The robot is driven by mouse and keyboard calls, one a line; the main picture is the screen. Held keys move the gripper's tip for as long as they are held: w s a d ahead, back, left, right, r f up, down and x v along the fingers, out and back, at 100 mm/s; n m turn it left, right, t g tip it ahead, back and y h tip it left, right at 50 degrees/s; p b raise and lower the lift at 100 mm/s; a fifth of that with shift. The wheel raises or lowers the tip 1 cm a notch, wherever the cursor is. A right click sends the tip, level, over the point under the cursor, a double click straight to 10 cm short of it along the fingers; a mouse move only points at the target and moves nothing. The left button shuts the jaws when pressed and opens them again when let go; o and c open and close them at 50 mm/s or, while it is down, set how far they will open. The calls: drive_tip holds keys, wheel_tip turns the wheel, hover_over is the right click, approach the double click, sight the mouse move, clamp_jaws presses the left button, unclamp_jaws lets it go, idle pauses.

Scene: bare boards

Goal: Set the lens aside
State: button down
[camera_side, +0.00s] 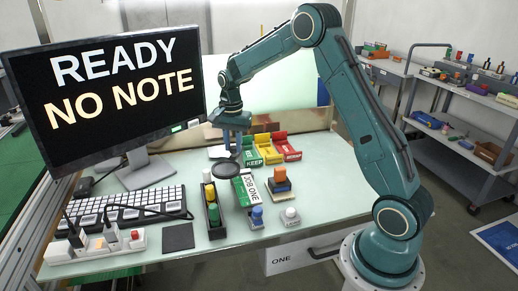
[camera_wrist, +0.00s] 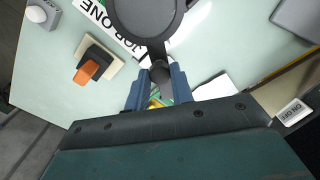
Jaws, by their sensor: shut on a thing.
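The lens (camera_side: 222,168) is a dark round disc with a short dark handle. It is over the table, beside the left end of the green and white JOB ONE plate (camera_side: 249,187). In the wrist view the lens (camera_wrist: 145,14) is at the top, its disc partly cut off by the frame edge. My gripper (camera_side: 233,150) points down with its blue fingers shut on the lens handle. The wrist view shows the handle's end between the fingertips (camera_wrist: 160,74). Whether the lens touches anything below is unclear.
Behind stand the green KEEP tray (camera_side: 251,158), a yellow tray (camera_side: 268,150) and a red tray (camera_side: 288,149). A black rack of bottles (camera_side: 214,212), an orange-topped block (camera_side: 280,180) and a white knob (camera_side: 290,216) are nearby. A monitor (camera_side: 110,85) and keyboard (camera_side: 128,208) fill the left.

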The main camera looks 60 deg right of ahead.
drive_tip(key=w+d+m, duration=0.2)
drive_tip(key=w+m, duration=0.3)
drive_tip(key=m, duration=0.8)
drive_tip(key=shift+w+d+m, duration=0.15)
drive_tip(key=shift+w+m, duration=0.25)
drive_tip(key=shift+r, duration=0.15)
drive_tip(key=c, duration=1.2)
unclamp_jaws()
wheel_tip(320, 180, up, 14)
